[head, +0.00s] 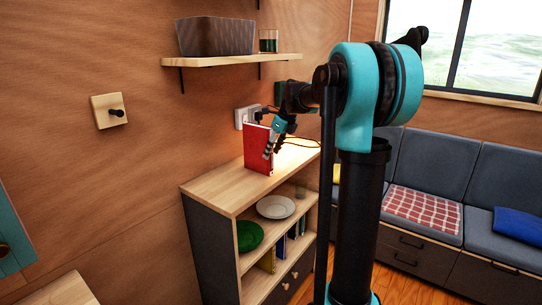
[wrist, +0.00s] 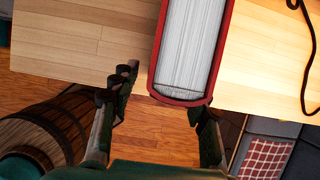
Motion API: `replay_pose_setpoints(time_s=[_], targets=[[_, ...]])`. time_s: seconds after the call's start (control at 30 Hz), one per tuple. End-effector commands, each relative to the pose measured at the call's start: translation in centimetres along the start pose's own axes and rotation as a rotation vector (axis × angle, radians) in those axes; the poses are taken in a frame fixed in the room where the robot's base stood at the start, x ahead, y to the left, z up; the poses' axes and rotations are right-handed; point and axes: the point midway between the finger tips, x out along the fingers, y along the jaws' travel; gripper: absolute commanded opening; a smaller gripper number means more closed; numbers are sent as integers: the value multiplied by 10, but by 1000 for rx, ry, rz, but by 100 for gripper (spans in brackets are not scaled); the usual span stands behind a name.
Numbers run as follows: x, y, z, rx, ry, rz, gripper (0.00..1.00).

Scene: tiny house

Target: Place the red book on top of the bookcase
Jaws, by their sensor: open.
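The red book (head: 257,149) stands upright on the wooden top of the bookcase (head: 226,188), near its back end by the wall. In the wrist view the red book (wrist: 190,50) shows its white page edges and red covers from above, with the bookcase top (wrist: 75,40) under it. My gripper (head: 269,152) is at the book's right edge in the head view. In the wrist view my gripper (wrist: 160,98) is open, with one finger left of the book and one near its lower right corner. Whether a finger touches the book is unclear.
The bookcase shelves hold a white plate (head: 276,207), a green plate (head: 249,236) and several books. A wall shelf (head: 231,60) with a dark basket (head: 215,36) and a glass hangs above. A cable (wrist: 306,55) lies beside the book. The bookcase top's front part is clear.

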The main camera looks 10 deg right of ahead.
Motion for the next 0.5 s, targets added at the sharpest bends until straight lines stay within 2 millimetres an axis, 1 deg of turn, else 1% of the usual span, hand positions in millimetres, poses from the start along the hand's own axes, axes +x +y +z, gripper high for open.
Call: replay_pose_setpoints(time_s=[0.03, 0.1, 0.3, 0.4, 0.5], targets=[[-11, 0, 0, 1, 0, -1, 46], [-26, 0, -1, 2, 0, -1, 46], [-65, 0, 0, 1, 1, 0, 46], [-80, 0, 0, 1, 1, 0, 46], [-90, 0, 0, 1, 1, 0, 46]])
